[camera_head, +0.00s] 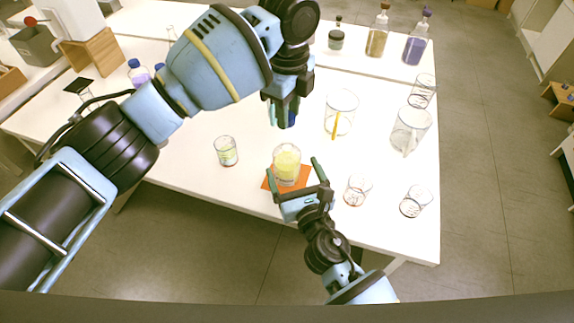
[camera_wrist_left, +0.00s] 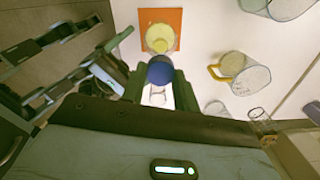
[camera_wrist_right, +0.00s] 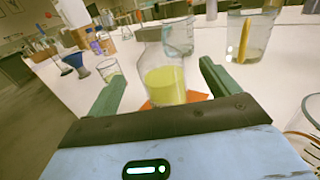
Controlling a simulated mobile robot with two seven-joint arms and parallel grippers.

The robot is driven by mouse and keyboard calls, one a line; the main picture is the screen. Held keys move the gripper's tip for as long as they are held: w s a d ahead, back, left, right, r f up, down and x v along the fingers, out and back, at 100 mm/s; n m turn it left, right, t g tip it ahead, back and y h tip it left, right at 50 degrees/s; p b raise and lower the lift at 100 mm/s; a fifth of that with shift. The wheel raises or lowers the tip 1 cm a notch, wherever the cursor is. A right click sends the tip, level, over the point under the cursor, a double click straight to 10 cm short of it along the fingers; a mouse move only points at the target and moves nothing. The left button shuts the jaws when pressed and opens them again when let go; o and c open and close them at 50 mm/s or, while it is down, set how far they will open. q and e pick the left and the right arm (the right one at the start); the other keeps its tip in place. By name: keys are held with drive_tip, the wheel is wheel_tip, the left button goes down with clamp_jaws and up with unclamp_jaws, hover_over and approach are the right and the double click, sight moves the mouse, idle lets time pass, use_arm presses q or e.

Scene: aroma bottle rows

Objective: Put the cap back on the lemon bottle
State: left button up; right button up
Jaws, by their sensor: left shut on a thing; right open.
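The lemon bottle (camera_head: 287,166) is clear glass with yellow liquid. It stands upright on an orange mat (camera_head: 268,184) near the table's front edge, and its top looks open. My left gripper (camera_head: 285,113) is shut on a dark blue cap (camera_wrist_left: 160,70). The cap is held beyond the bottle in the head view, and just below it in the left wrist view (camera_wrist_left: 158,38). My right gripper (camera_head: 292,170) is open, with its green fingers on either side of the bottle. In the right wrist view the bottle (camera_wrist_right: 165,84) stands between the fingers, with gaps visible.
A small glass (camera_head: 226,152) stands left of the bottle. Small glasses (camera_head: 357,190) (camera_head: 415,201) stand to the right. Large beakers (camera_head: 340,112) (camera_head: 410,130) stand behind right. Capped bottles (camera_head: 377,42) (camera_head: 414,48) are on the back table.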

sight(286, 151)
drive_tip(key=x, duration=0.6)
drive_tip(key=shift+w+a, duration=0.1)
drive_tip(key=shift+w, duration=0.25)
drive_tip(key=shift+c, duration=0.4)
drive_tip(key=c, duration=1.4)
use_arm(q)
drive_tip(key=shift+f, duration=2.5)
use_arm(e)
drive_tip(key=shift+o, duration=0.2)
use_arm(q)
drive_tip(key=shift+f, duration=0.9)
drive_tip(key=shift+f, duration=0.55)
